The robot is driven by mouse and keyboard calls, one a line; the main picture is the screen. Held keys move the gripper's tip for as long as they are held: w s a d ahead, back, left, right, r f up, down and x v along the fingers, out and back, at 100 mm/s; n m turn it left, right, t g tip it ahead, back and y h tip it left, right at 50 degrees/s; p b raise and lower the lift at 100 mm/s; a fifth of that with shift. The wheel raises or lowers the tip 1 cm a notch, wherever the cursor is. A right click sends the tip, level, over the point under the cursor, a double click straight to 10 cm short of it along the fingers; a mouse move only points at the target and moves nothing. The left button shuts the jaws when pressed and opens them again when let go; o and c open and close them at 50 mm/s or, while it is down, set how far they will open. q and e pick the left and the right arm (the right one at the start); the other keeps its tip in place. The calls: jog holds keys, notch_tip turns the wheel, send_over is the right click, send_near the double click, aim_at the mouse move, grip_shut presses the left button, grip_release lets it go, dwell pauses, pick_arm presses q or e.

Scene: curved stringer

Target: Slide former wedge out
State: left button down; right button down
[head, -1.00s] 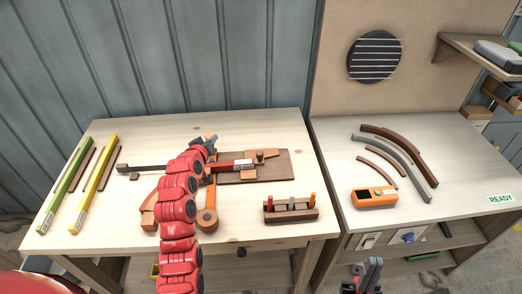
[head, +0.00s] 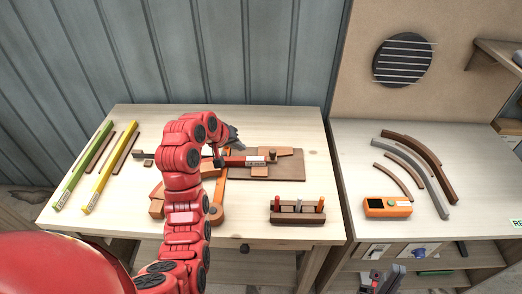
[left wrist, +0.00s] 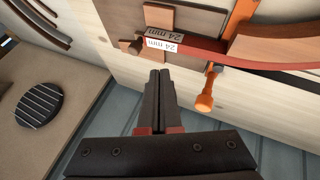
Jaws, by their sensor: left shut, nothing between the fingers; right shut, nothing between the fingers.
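The brown board (head: 290,172) lies flat on the left bench. A small tan wooden piece (head: 286,152), probably the former wedge, lies on it beside a red strip (head: 233,161) with a white label. My right gripper (head: 386,278) is shut and empty at the bottom edge.
A peg holder (head: 297,217) stands at the bench front. Green (head: 85,165) and yellow (head: 112,172) bars lie at left. Curved strips (head: 420,170) and an orange device (head: 387,207) lie on the right bench.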

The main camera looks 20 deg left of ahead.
pick_arm(q)
jog(key=p, duration=0.4)
send_near(263, 157)
jog(key=w+f, duration=0.1)
jog(key=f, duration=0.1)
jog(key=w+a+f, duration=0.1)
jog(key=w+f, duration=0.1)
jog(key=shift+w+a+f, duration=0.1)
jog(key=shift+w+f, duration=0.05)
jog(key=shift+w, duration=0.05)
jog(key=shift+w+d+p, duration=0.35)
jog(key=shift+d+p, duration=0.05)
jog(key=shift+d, duration=0.15)
jog(key=shift+w+d+p, duration=0.35)
jog(key=shift+d+p, duration=0.05)
jog(key=shift+d, duration=0.1)
jog(key=shift+w+d+f, duration=0.15)
jog(key=shift+w+d, duration=0.25)
jog(key=shift+d, duration=0.2)
jog(key=w+d+b, duration=0.1)
jog(key=d, duration=0.1)
jog(key=w+d, duration=0.1)
jog(key=d, duration=0.1)
jog(key=w+d+b, duration=0.1)
jog(key=d, duration=0.1)
jog(key=shift+w+d+f+b, duration=0.15)
jog(key=shift+w+d+b, duration=0.1)
jog(key=shift+d+b, duration=0.1)
jog(key=shift+d, duration=0.25)
jog(key=shift+r, duration=0.2)
